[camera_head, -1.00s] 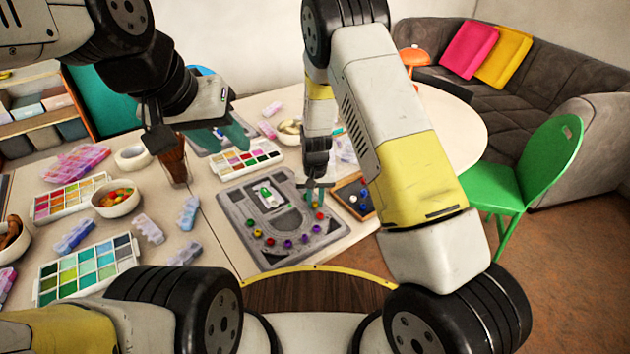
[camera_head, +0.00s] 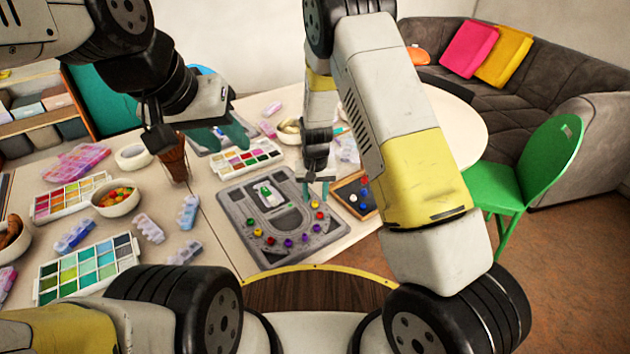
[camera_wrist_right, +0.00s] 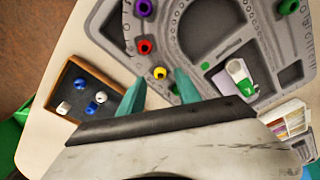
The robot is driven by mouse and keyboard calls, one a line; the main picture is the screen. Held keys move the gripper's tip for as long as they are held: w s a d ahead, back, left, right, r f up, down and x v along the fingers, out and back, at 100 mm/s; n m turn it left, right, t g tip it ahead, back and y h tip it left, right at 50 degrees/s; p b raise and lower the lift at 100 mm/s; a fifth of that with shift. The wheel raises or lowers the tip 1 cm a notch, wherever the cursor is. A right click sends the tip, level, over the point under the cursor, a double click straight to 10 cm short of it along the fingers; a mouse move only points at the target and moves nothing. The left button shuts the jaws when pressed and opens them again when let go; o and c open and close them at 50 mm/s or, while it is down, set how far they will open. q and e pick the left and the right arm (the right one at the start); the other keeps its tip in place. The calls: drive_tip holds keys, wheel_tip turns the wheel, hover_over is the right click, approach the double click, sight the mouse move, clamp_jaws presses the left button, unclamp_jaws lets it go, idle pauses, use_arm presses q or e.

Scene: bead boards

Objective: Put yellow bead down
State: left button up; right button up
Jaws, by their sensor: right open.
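The yellow bead (camera_head: 315,204) rests in the right arm of the U-shaped groove of the grey bead board (camera_head: 234,212). In the right wrist view the yellow bead (camera_wrist_right: 160,73) lies just beyond my fingertips, after a red bead (camera_wrist_right: 145,47). A green bead (camera_wrist_right: 175,88) beside it is partly hidden by a finger. My right gripper (camera_head: 315,186) is open and empty, just above the board; its teal fingers (camera_wrist_right: 158,92) are spread on either side of the yellow bead's line, apart from it. My left gripper (camera_head: 220,136) is open and empty over the table's back.
A wooden tray (camera_head: 341,190) with blue and white beads sits right of the board. Left are a bowl of beads (camera_head: 115,199), palettes (camera_head: 90,268), small bead boxes (camera_head: 148,229) and a brown cup (camera_head: 173,160). A paint set (camera_head: 246,158) lies behind the board.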

drive_tip(key=s+d+r+t+y, duration=0.1)
drive_tip(key=s+d+r, duration=0.25)
drive_tip(key=r, duration=0.65)
drive_tip(key=s+d+r+y, duration=0.15)
drive_tip(key=s+r, duration=0.25)
drive_tip(key=r, duration=0.5)
drive_tip(key=s+d+r+t, duration=0.1)
drive_tip(key=s+d+r, duration=0.2)
drive_tip(key=r, duration=0.7)
drive_tip(key=s+d+r+t, duration=0.1)
drive_tip(key=s+d+r, duration=0.2)
drive_tip(key=s, duration=0.4)
drive_tip(key=s+d+r+t, duration=0.1)
drive_tip(key=s+d+r, duration=0.2)
drive_tip(key=s, duration=0.5)
drive_tip(key=shift+s+r+t, duration=0.25)
drive_tip(key=shift+r+t, duration=0.15)
drive_tip(key=shift+d, duration=0.1)
